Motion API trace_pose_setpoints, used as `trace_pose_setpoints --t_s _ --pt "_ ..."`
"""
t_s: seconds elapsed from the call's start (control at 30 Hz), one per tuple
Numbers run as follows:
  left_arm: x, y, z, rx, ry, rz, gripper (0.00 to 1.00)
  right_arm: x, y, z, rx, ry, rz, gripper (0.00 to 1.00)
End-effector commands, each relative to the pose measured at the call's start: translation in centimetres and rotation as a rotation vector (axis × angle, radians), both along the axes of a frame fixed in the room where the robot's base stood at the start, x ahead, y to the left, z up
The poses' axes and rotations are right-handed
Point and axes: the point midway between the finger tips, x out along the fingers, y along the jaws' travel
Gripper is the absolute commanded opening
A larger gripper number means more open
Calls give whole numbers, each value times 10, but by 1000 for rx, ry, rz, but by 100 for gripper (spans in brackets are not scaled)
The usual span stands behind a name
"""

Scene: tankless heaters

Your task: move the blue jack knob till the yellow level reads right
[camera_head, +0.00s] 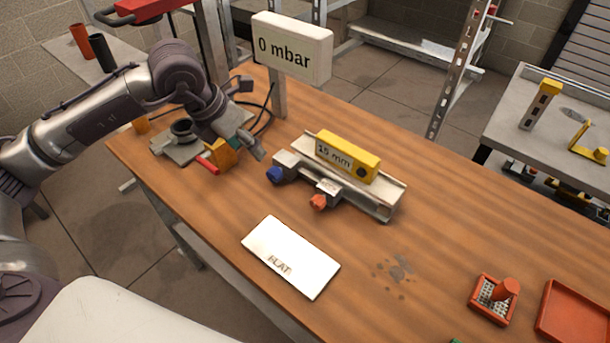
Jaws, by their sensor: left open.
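The yellow level (348,157) sits on a grey metal rail fixture on the wooden bench. Its face reads "15 mm", with a dark round spot at its right end. The blue jack knob (275,174) is at the fixture's left front corner. An orange knob (318,202) is at the front, to the right of the blue one. A white card (291,257) lies flat in front, with lettering that looks like "FLAT". My left gripper (252,148) is open, just above and to the left of the blue knob, apart from it. My right gripper is not in view.
A sign reading "0 mbar" (292,47) stands on a post behind the fixture. A grey plate with a dark round part (181,131) lies under my left arm. An orange tray (577,312) and a small orange box (494,299) are at right.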

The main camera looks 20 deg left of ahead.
Motion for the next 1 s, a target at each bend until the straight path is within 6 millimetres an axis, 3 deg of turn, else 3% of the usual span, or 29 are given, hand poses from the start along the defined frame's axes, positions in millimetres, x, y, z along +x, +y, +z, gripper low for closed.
trace_pose_setpoints --t_s 0.17,0.47,0.7,1.0 --pt "1 3 -6 -7 0 7 61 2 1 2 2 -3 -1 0" --pt "21 -10 -59 -8 2 7 61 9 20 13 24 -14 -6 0" --pt "37 -19 -101 -6 -1 7 61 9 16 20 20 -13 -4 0" --pt "45 -23 -124 -6 -2 7 61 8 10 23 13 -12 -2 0"
